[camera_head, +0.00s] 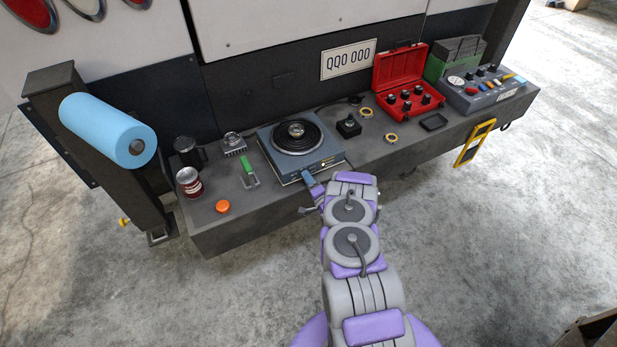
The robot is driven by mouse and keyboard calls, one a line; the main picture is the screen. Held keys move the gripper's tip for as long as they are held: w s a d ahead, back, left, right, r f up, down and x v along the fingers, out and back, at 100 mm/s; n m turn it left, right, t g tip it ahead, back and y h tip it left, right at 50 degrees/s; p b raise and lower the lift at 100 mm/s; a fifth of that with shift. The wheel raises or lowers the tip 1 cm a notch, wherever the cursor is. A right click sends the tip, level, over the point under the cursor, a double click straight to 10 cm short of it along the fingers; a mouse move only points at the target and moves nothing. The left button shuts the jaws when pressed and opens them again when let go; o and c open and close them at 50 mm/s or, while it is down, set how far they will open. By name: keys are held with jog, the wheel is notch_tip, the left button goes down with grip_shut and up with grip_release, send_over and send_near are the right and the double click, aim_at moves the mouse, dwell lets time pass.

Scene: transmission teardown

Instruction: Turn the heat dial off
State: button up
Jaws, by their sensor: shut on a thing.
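The hot plate (266,140) is a blue-grey box with a black round coil on top, standing on the dark bench. A small round metal part (296,130) sits in the middle of the coil. The front panel (327,161) faces me and carries small markings and a small light spot. My gripper (308,178) is at the left part of that front panel, its blue fingers shut on the heat dial. The fingers hide the dial, so its pointer and setting cannot be read.
On the bench (225,235), a green-handled scraper (246,166), a red-brown can (189,182) and an orange cap (222,206) lie left of the hot plate. Right of it are a black knobbed block (348,126), brass rings (391,138), an open red case (399,68) and a control box (487,92).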

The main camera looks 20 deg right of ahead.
jog(key=n+p, duration=0.1)
jog(key=n, duration=0.1)
jog(key=n+p, duration=0.1)
jog(key=p, duration=0.1)
jog(key=shift+s+a+f+n, duration=0.1)
jog(key=shift+s+n, duration=0.05)
jog(key=shift+n, duration=0.25)
jog(key=n+p, duration=0.2)
jog(key=n, duration=0.1)
jog(key=shift+f+n, duration=0.15)
jog(key=shift+n, duration=0.15)
jog(key=n, duration=0.4)
jog(key=shift+f+n, duration=0.1)
jog(key=shift+n, duration=0.2)
jog(key=n, duration=0.4)
jog(key=shift+n+b, duration=0.3)
jog(key=n, duration=0.4)
jog(key=shift+b, duration=0.3)
jog(key=n, duration=0.4)
jog(key=shift+b, duration=0.35)
jog(key=n+b, duration=0.1)
jog(key=n, duration=0.3)
jog(key=shift+n, duration=0.3)
jog(key=shift+n+b, duration=0.45)
jog(key=shift+n, duration=1.55)
